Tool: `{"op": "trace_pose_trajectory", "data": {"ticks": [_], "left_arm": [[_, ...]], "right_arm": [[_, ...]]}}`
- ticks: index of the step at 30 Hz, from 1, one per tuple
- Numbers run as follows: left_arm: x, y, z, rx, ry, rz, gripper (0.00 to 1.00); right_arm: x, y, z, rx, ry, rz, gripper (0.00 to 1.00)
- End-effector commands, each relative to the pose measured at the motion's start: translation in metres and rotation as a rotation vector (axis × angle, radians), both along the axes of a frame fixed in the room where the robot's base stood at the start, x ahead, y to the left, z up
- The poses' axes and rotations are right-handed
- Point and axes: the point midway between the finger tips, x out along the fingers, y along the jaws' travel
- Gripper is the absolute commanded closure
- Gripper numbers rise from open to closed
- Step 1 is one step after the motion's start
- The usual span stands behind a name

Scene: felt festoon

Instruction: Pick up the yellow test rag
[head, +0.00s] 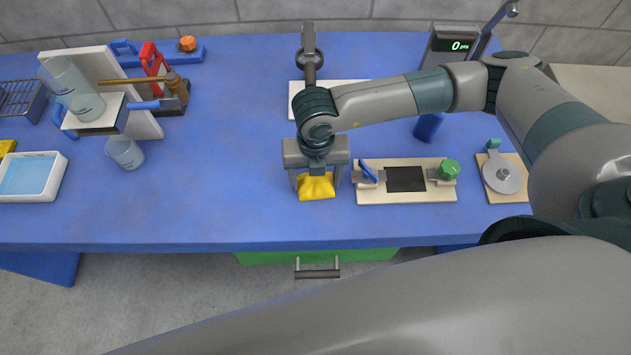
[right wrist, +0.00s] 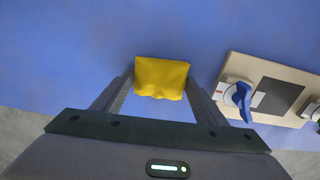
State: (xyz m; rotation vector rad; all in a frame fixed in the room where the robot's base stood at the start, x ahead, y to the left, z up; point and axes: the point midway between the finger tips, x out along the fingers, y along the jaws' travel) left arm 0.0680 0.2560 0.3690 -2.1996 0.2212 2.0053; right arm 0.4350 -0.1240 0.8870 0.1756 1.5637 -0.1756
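The yellow test rag (head: 316,188) lies on the blue table near its front edge, left of a board with a black square. My right gripper (head: 317,184) points down over the rag, with one finger on each side of it. In the right wrist view the rag (right wrist: 162,78) sits between the tips of the spread fingers (right wrist: 160,88). The gaps at its sides are narrow, and I cannot tell whether the fingers touch it. The gripper hides part of the rag in the head view. My left gripper is not in view.
A board with a black square (head: 406,179), blue lever and green knob lies just right of the gripper. A wooden base with a metal disc (head: 502,176) is farther right. A beaker (head: 124,152) and white tray (head: 32,176) stand left. The table's left-centre is clear.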

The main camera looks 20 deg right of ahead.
Motion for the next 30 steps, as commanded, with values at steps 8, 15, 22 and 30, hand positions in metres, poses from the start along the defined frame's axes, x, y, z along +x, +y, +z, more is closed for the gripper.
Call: {"op": "trace_pose_trajectory", "data": {"ticks": [8,15,22,30], "left_arm": [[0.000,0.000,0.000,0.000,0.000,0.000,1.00],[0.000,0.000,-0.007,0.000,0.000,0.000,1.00],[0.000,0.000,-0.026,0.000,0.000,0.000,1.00],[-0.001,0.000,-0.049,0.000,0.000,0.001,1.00]], "right_arm": [[0.000,0.000,0.000,0.000,0.000,0.000,0.56],[0.001,0.001,0.009,0.002,-0.001,0.000,0.56],[0.001,-0.001,0.040,0.002,-0.005,0.002,0.56],[0.003,-0.056,0.069,-0.001,-0.004,-0.004,0.56]]}}
